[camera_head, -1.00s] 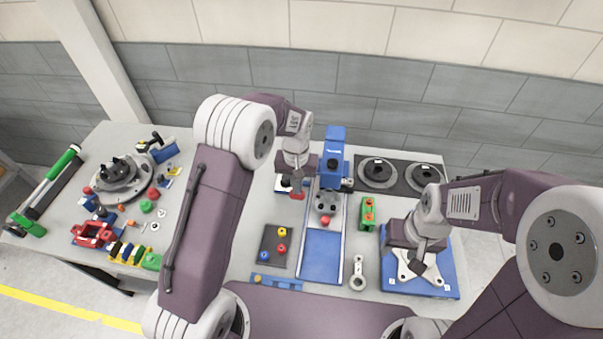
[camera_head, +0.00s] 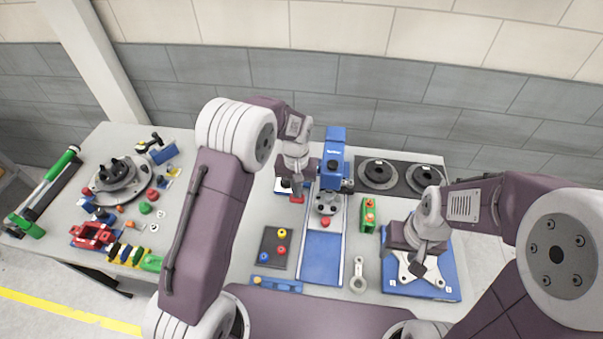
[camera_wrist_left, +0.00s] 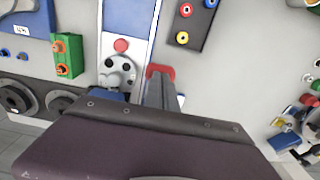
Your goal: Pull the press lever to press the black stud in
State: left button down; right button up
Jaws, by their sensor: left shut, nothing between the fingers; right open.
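The blue press (camera_head: 334,146) stands at the back middle of the table. A red piece (camera_head: 297,199), apparently the press lever's handle, is left of the chassis. My left gripper (camera_head: 297,188) is shut and empty, its fingertips against or just over this red piece; the exact contact is hidden. The red piece also shows at the fingertips in the left wrist view (camera_wrist_left: 160,70). My right gripper (camera_head: 416,266) is open over a light plate.
A blue rail plate (camera_head: 320,258) runs forward from the press. A green block (camera_head: 368,214) is right of it, a dark tray (camera_head: 273,248) with coloured rings left. The light plate lies on a blue board (camera_head: 440,290) at right. Several loose parts crowd the table's left.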

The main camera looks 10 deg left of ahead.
pick_arm(q)
jog(key=shift+f, duration=0.1)
jog(key=shift+f+b, duration=0.35)
jog(key=shift+f, duration=0.4)
jog(key=shift+w+f+b, duration=0.1)
jog(key=shift+f+b, duration=0.25)
jog(key=shift+f, duration=0.55)
dwell(0.3)
